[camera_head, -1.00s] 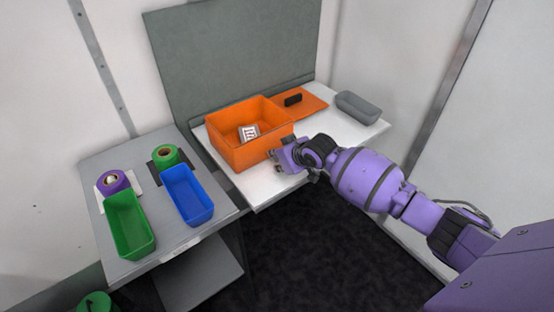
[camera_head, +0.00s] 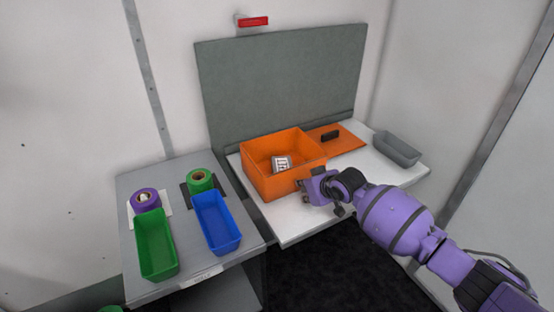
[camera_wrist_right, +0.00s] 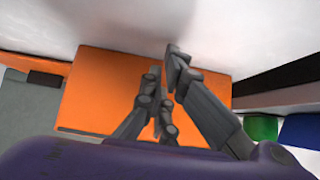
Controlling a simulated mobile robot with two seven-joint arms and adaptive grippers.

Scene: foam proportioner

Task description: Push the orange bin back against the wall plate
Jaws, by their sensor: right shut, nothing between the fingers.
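The orange bin (camera_head: 285,182) is an open box on the white table, in front of the grey wall plate (camera_head: 275,85). A small box with a black-and-white label (camera_head: 281,164) lies in it. Whether the bin's back touches the plate I cannot tell. My right gripper (camera_head: 305,187) is shut and empty, low at the bin's front right side. In the right wrist view its fingers (camera_wrist_right: 163,75) overlap the bin's orange wall (camera_wrist_right: 105,90); contact is not clear. My left gripper is out of view.
An orange mat (camera_head: 348,146) with a black block (camera_head: 330,135) and a grey tray (camera_head: 397,149) are right of the bin. The grey side table left holds a green bin (camera_head: 156,245), a blue bin (camera_head: 217,223) and two rolls. The white table's front is clear.

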